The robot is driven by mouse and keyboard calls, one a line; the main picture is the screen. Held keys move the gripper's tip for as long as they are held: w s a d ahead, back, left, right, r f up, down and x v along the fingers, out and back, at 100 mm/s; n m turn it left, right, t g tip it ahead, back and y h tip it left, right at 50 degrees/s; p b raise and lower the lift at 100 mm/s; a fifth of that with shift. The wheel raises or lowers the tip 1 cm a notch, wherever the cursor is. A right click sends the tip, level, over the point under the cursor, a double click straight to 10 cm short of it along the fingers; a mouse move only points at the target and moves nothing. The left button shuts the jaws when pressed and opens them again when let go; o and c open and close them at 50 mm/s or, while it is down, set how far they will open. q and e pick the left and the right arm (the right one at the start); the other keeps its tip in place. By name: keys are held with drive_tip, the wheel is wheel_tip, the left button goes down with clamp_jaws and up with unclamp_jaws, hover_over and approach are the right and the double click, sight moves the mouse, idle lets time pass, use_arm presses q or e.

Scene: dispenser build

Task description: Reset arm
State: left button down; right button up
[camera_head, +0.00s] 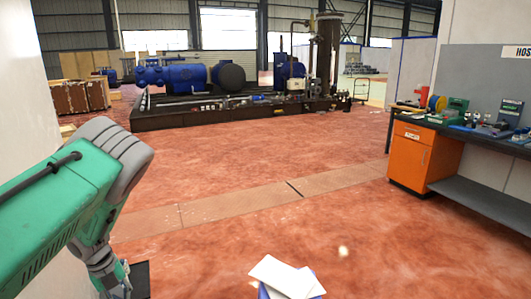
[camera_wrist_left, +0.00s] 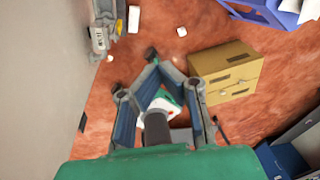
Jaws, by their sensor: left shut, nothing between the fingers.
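My left arm comes in from the left in the head view, green and grey, bent downward. Its gripper (camera_head: 118,283) hangs low near the bottom left edge, partly cut off and small. In the left wrist view the gripper (camera_wrist_left: 160,80) is shut and empty, its linked fingers angled together over the red floor. Parts of the fingers hide what lies behind them. My right gripper is in neither view.
White flat pieces (camera_head: 287,277) lie on a blue object at the bottom. A workbench (camera_head: 480,194) with an orange cabinet (camera_head: 410,158) stands right. Blue machinery (camera_head: 180,77) stands far back. A tan box (camera_wrist_left: 225,72) is right of the gripper. The middle floor is clear.

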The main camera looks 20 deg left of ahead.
use_arm(q)
drive_tip(key=s+d+f+n+t+h+b, duration=0.1)
drive_tip(key=s+d+f+n+b, duration=0.25)
drive_tip(key=d+f+n, duration=0.35)
drive_tip(key=s+d+f+n+t+b, duration=0.2)
drive_tip(key=s+d+f+n+b, duration=0.15)
drive_tip(key=d+f+n, duration=0.4)
drive_tip(key=s+d+n+g+y+b, duration=0.1)
drive_tip(key=s+d+n, duration=0.3)
drive_tip(key=s, duration=0.4)
drive_tip(key=s+d+n+g+y+b, duration=0.1)
drive_tip(key=s+d+n, duration=0.3)
drive_tip(key=s, duration=0.5)
drive_tip(key=shift+s+d+f+n+g+y+b, duration=0.2)
drive_tip(key=shift+f+n+g+y+b, duration=0.1)
drive_tip(key=shift+f+n+g+b, duration=0.25)
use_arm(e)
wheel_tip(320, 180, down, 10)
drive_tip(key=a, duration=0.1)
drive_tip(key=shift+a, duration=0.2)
